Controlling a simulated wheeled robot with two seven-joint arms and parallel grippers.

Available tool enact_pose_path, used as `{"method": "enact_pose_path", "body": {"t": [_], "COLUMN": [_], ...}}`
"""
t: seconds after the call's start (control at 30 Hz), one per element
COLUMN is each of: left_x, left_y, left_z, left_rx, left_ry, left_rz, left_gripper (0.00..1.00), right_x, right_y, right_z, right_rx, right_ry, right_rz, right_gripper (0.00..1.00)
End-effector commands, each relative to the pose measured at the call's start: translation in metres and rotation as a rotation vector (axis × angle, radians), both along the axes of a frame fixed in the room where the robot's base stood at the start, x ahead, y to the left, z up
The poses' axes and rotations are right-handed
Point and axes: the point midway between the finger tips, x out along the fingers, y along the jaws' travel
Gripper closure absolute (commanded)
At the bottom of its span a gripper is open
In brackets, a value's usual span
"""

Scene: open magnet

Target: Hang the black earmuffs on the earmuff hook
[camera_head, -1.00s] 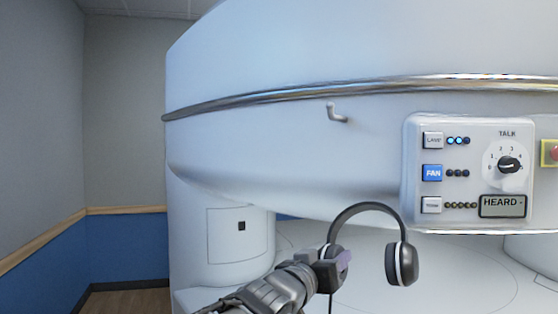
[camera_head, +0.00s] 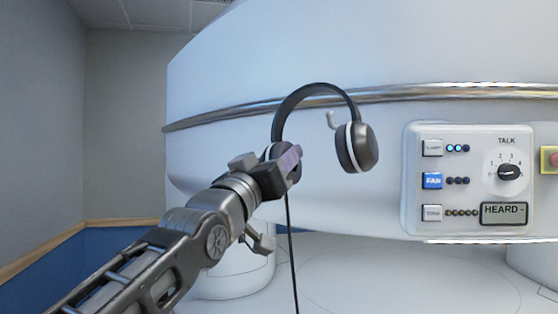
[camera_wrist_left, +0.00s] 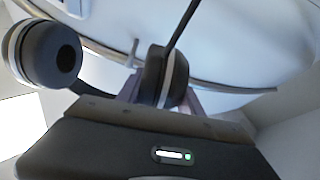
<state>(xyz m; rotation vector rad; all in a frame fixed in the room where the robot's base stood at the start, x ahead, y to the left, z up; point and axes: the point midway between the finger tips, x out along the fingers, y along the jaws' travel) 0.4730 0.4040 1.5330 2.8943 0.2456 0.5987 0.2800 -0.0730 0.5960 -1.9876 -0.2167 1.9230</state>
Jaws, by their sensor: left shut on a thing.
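The black earmuffs (camera_head: 318,88) have a black band, two cups with white rings and a thin cable hanging down. My left gripper (camera_head: 288,163) is shut on the left cup and holds the earmuffs up, band on top, in front of the magnet. In the left wrist view the held cup (camera_wrist_left: 165,78) is between the fingers (camera_wrist_left: 160,95) and the other cup (camera_wrist_left: 45,55) is to the left. The light grey earmuff hook (camera_head: 332,120) shows through the opening under the band, near the right cup. I cannot tell whether they touch. My right gripper is not in view.
The white magnet housing (camera_head: 300,50) fills the back, with a metal rail (camera_head: 430,92) across it. A control panel (camera_head: 468,180) with buttons and a dial is fixed to its right. Open room lies to the left by the grey wall (camera_head: 120,130).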

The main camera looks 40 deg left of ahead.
Motion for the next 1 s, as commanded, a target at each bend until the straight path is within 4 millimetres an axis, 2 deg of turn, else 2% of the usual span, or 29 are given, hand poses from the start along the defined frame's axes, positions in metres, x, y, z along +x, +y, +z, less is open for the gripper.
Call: {"method": "enact_pose_path", "body": {"t": [0.43,1.0], "left_x": [0.007,0.042], "left_y": [0.001,0.003], "left_z": [0.001,-0.002], "left_rx": [0.0,-0.001], "left_ry": [-0.001,0.0], "left_rz": [0.0,0.0], "left_gripper": [1.0,1.0], "right_x": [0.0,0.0], "right_y": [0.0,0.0], "right_z": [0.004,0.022], "right_rx": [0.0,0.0], "right_ry": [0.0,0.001], "right_rz": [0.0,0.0], "right_gripper": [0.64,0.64]}}
